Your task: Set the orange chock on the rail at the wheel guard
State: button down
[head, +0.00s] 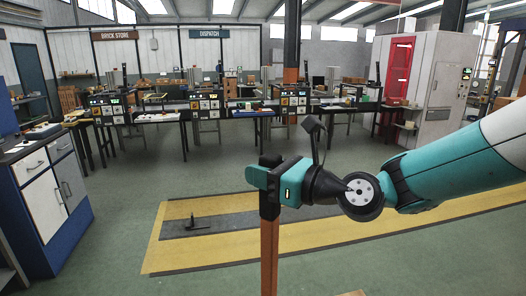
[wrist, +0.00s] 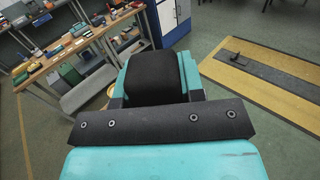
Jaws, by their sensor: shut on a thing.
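My gripper (head: 264,180) is shut on the orange chock (head: 270,245), a long upright orange bar with a dark top end just above the fingers. Its lower end runs out of the head view. In the wrist view a black block (wrist: 155,75), apparently its top end, sits between the teal fingers; the orange part is hidden there. A dark grey strip (head: 255,218) with yellow borders lies on the floor beyond. A small black piece (head: 198,228) stands on it; it also shows in the wrist view (wrist: 236,58). I cannot tell which part is the rail or wheel guard.
A blue and white cabinet (head: 45,190) stands at the left. A row of black workbenches (head: 160,117) lines the back, with a white and red machine (head: 425,80) at the right. The wrist view shows a cluttered wooden bench (wrist: 70,52). Green floor between is clear.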

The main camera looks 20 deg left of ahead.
jog(key=shift+f, duration=0.5)
jog(key=c, duration=1.2)
grip_release()
jog(key=shift+f, duration=0.3)
jog(key=o, duration=0.5)
jog(key=shift+c, duration=0.2)
jog(key=shift+r, duration=0.2)
jog(key=shift+d+f+b, duration=0.15)
jog(key=shift+d+b, duration=0.15)
jog(key=shift+d, duration=0.05)
jog(key=b+v, duration=0.4)
jog(key=v, duration=0.7)
jog(key=shift+s+d+b, duration=0.2)
jog(key=shift+s+b, duration=0.05)
jog(key=shift+b, duration=0.1)
